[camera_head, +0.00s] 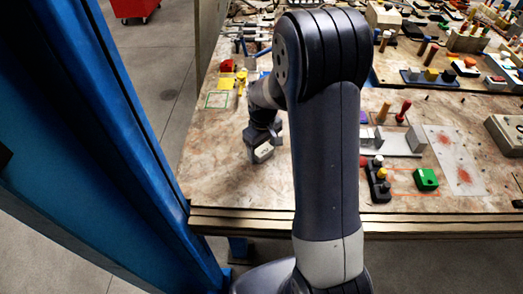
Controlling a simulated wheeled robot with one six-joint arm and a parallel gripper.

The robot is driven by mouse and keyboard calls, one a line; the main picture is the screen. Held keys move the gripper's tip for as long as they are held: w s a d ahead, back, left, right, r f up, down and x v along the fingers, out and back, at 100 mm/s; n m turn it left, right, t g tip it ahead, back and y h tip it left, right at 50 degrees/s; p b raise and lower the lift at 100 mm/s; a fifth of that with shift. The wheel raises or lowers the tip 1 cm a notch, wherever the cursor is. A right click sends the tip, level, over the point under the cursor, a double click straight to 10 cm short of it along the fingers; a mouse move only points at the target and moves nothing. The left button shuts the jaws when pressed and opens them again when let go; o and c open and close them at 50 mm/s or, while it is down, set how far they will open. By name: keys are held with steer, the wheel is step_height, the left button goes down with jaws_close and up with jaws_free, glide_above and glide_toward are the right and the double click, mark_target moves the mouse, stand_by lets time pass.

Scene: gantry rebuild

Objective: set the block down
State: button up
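My gripper (264,145) points down over the left part of the workbench (225,170). A small pale block (263,154) sits between its dark fingertips, and the gripper looks shut on it. The fingers hide part of the block. The block is low over the bare bench top; I cannot tell whether its underside touches the surface. My own arm fills the middle of the view and hides the bench behind it.
Bare bench lies left and in front of the gripper. A green-outlined square (216,100), a yellow piece (226,82) and a red item (228,66) lie behind. Right of my arm are a green block (427,180) and fixtures. A blue post (110,150) stands left.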

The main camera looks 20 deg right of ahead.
steer(key=c, duration=0.9)
